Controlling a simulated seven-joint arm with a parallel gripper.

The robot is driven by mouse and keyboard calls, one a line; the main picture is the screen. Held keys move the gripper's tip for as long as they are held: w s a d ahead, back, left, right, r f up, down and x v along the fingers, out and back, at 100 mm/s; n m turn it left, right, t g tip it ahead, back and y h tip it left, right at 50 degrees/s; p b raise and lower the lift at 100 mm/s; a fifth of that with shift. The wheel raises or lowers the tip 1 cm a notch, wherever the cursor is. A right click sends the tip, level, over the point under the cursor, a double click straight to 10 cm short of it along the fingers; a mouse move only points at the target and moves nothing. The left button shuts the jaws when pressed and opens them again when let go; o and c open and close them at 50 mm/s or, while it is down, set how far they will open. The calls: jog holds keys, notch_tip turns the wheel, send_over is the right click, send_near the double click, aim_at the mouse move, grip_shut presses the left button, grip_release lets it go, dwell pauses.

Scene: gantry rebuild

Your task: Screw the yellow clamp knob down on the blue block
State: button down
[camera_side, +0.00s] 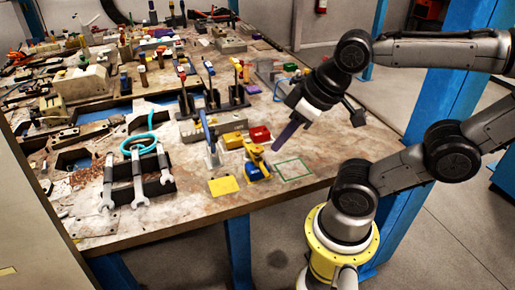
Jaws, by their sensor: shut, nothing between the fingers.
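The blue block (259,174) sits near the table's front edge, beside a yellow square. A yellow part (254,153), which looks like the clamp knob, stands over it. At this size I cannot tell how far down the knob sits or whether it touches the block. My gripper (277,148) is shut and empty. Its dark fingers point down and left, just to the right of the yellow part. They appear apart from it, though depth is hard to judge from this one view.
A green outlined square (292,169) lies bare to the right of the block, and the flat yellow square (223,186) to its left. Red (260,134) and yellow (232,140) bins stand behind. A rack of wrenches (137,180) is at left. Upright tools crowd the back.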

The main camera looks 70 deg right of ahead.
jog(key=c, duration=1.2)
grip_release()
jog(key=shift+s, duration=0.2)
jog(key=o, duration=0.7)
jog(key=shift+m+g, duration=0.3)
jog(key=shift+g, duration=0.5)
jog(key=w+r, duration=0.1)
jog(key=w+d+r, duration=0.1)
jog(key=r, duration=0.1)
jog(key=shift+w+d+r, duration=0.1)
jog(key=shift+w+r, duration=0.1)
jog(key=m+g, duration=0.4)
send_over(257, 148)
jog(key=f, duration=0.2)
notch_tip(257, 148, down, 13)
grip_shut()
